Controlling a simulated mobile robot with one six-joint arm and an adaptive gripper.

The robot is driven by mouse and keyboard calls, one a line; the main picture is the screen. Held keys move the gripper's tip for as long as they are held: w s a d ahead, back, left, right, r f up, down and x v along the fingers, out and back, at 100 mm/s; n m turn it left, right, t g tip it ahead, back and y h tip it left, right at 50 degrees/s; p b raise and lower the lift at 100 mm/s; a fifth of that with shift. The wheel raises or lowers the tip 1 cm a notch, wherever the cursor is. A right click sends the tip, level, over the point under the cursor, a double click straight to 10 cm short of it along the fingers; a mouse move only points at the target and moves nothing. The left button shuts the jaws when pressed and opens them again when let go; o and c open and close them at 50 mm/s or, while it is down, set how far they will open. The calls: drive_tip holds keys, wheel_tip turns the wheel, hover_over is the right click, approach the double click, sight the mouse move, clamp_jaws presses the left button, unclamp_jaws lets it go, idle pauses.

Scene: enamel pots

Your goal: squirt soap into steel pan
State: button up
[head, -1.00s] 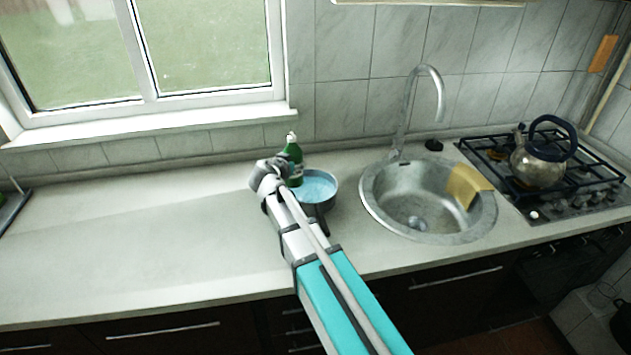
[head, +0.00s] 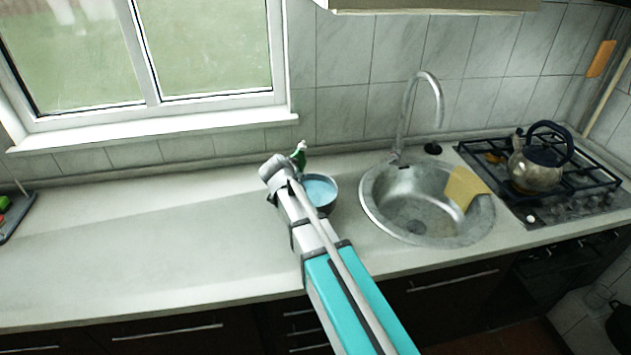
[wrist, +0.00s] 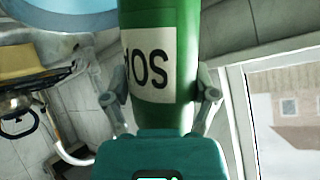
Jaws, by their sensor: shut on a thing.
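My gripper (wrist: 161,100) is shut on a green soap bottle (wrist: 155,65), with a finger on each side of its pale label. In the head view the bottle (head: 299,158) shows only its top part, leaning, behind my wrist, which hides the rest and the fingers. The steel pan (head: 335,198) stands on the counter just right of my wrist, partly covered by my arm. Its inside looks light blue. The pan (wrist: 62,12) also shows at the top left of the wrist view. The bottle's nozzle is out of the wrist view, and I cannot see any soap coming out.
A round sink (head: 375,215) with a tall tap (head: 437,95) and a yellow cloth (head: 464,187) lies right of the pan. A kettle (head: 537,168) stands on the gas hob (head: 590,190). The counter (head: 140,235) is clear on the left, up to a dark tray (head: 18,218).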

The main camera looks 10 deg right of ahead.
drive_tip(key=shift+m+y+p, duration=0.3)
drive_tip(key=shift+y+p, duration=0.15)
drive_tip(key=shift+y, duration=0.15)
drive_tip(key=shift+d+r+m+g+y+p, duration=0.15)
drive_tip(key=shift+r+m+g+y+p, duration=0.15)
drive_tip(key=shift+r+g+y+p, duration=0.5)
drive_tip(key=shift+f, duration=0.8)
drive_tip(key=shift+s+a+f+m+y+b, duration=0.1)
drive_tip(key=shift+a+f+m+y+b, duration=0.25)
drive_tip(key=shift+f+b, duration=0.2)
drive_tip(key=shift+s+a+f+m+y+b, duration=0.15)
drive_tip(key=shift+a+f+y+b, duration=0.1)
drive_tip(key=shift+f+y+b, duration=0.25)
drive_tip(key=shift+w, duration=0.15)
drive_tip(key=shift+a+f+y+b, duration=0.25)
drive_tip(key=shift+f+y+b, duration=0.1)
drive_tip(key=shift+f, duration=0.15)
drive_tip(key=shift+s+a+f+m+g+y+b, duration=0.25)
drive_tip(key=shift+a+f+m+y+b, duration=0.2)
drive_tip(key=shift+y, duration=0.25)
idle(0.7)
drive_tip(key=shift+a+f+m+g+y+b, duration=0.25)
drive_tip(key=shift+f+m+y+b, duration=0.1)
drive_tip(key=shift+f+y+b, duration=0.2)
idle(2.1)
